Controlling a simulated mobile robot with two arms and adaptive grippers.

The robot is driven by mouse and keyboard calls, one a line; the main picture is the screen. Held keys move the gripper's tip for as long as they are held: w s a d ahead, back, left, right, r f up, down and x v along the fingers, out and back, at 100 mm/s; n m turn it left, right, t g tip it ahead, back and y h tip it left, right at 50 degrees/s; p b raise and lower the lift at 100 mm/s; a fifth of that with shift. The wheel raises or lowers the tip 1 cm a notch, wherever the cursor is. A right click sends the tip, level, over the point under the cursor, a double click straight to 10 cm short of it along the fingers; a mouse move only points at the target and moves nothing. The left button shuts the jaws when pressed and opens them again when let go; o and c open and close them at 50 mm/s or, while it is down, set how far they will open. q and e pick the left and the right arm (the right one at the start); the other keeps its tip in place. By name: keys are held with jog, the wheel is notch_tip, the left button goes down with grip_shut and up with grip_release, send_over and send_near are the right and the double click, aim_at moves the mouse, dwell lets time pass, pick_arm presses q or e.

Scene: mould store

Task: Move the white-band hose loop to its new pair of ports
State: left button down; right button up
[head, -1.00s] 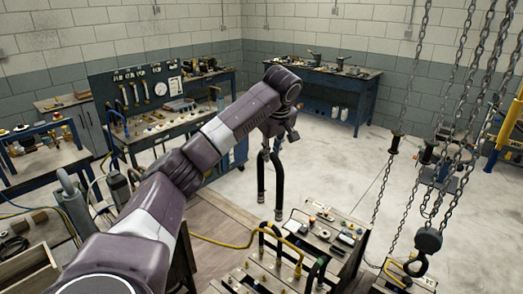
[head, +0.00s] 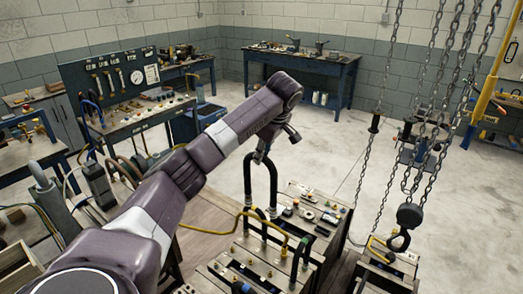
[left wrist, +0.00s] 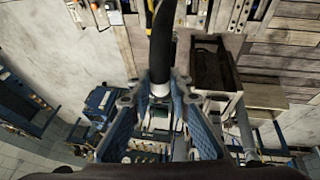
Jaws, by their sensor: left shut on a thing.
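The hose loop (head: 273,184) is a black upside-down U that hangs from my left gripper (head: 262,155) in the head view. In the left wrist view its black hose (left wrist: 161,50) runs up between the blue fingers of my left gripper (left wrist: 158,88), and a white band (left wrist: 160,89) shows there. The gripper is shut on the loop near its top. Both legs point down beside the port blocks (head: 240,268); whether their ends touch anything is unclear. My right gripper is out of view.
A yellow hose (head: 225,224) and other black hoses (head: 296,258) rise from the near block. A second block (head: 310,205) with fittings stands behind. A chain hook (head: 398,240) hangs to the right. Open floor lies beyond.

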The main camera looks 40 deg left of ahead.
pick_arm(q)
notch_tip(320, 180, down, 33)
jog(key=b, duration=1.1)
dwell(0.8)
jog(key=shift+f, duration=0.1)
dwell(0.5)
jog(key=shift+s+p, duration=0.15)
jog(key=shift+p, duration=0.4)
jog(key=shift+s+f+p, duration=0.1)
jog(key=shift+s+p, duration=0.05)
jog(key=shift+p, duration=0.3)
jog(key=shift+f, duration=0.45)
dwell(0.7)
jog(key=shift+f+b, duration=0.35)
jog(key=shift+f, duration=0.45)
dwell(1.2)
